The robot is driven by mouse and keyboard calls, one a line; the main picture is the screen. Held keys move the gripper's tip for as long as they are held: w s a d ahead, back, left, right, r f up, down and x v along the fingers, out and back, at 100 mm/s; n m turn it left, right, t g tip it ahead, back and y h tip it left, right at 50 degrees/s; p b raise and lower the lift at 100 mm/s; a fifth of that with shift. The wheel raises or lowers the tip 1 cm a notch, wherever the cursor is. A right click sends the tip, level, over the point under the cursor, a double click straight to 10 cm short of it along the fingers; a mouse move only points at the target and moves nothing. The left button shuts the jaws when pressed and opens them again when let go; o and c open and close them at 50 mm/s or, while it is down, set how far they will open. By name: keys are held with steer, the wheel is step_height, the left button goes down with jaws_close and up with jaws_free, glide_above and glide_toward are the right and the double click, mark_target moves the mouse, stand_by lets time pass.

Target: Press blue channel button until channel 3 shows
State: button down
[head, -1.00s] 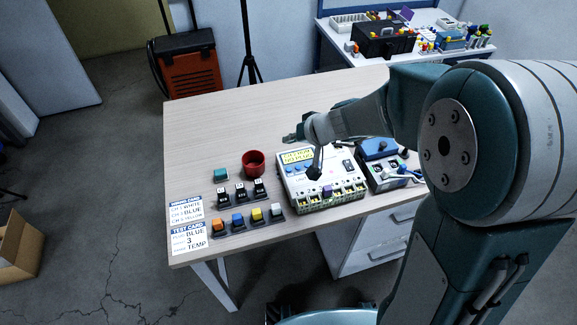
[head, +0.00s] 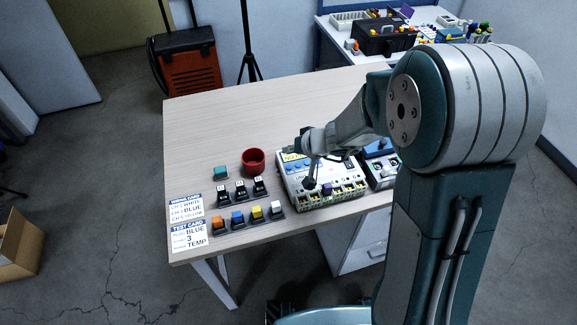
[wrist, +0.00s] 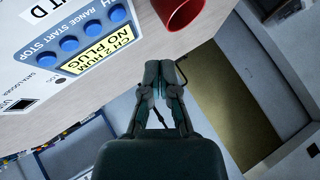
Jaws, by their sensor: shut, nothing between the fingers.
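The white data logger (head: 328,201) stands on the table, with a yellow display (wrist: 95,48) and a row of several blue buttons. In the wrist view the display reads "CH 2 HUM NO PLUG". The blue channel button (wrist: 118,13) is the end button by the CH label. My gripper (head: 291,146) is shut and empty over the logger's back edge. It partly covers the display in the head view. In the wrist view its fingertips (wrist: 160,66) are together, apart from the buttons. The test card (head: 189,237) reads BLUE, 3, TEMP.
A red cup (head: 253,161) stands just left of the logger. Black-based plugs and coloured blocks (head: 237,219) stand in rows at the front left. A blue-topped device (head: 382,172) stands close on the right. The back left of the table (head: 215,115) is clear.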

mark_target(290, 168)
steer(key=shift+f, duration=2.15)
steer(key=shift+f, duration=0.1)
steer(key=shift+f, duration=0.2)
steer(key=shift+f, duration=0.4)
stand_by(0.5)
steer(key=shift+r, duration=0.8)
steer(key=shift+r, duration=2.5)
